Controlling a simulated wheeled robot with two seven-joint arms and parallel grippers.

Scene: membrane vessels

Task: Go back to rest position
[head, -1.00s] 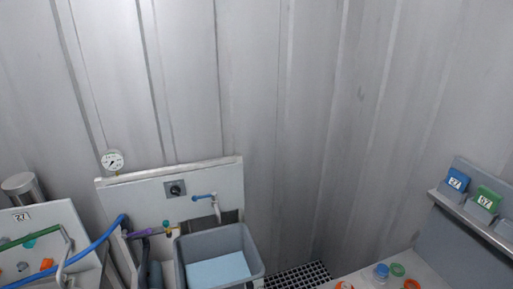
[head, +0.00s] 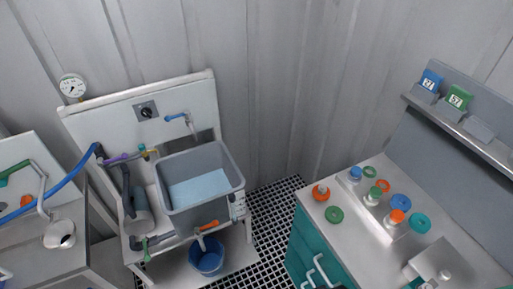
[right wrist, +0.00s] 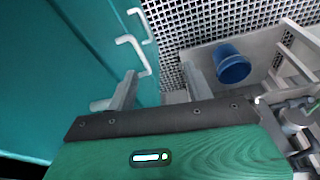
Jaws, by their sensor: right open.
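My right gripper (right wrist: 160,75) shows in the right wrist view with its two pale fingers apart and nothing between them. It hangs beside the teal cabinet (right wrist: 80,60) and its white handles, above the floor grating (right wrist: 230,32). I cannot make out my right gripper clearly in the head view. My left gripper is not in view.
A grey sink basin (head: 205,205) stands on a bench at left centre, with a blue bucket (head: 207,257) below it. A counter (head: 345,235) at right carries several bottles and coloured rings. Black floor grating (head: 272,215) lies between them. Hoses run at far left.

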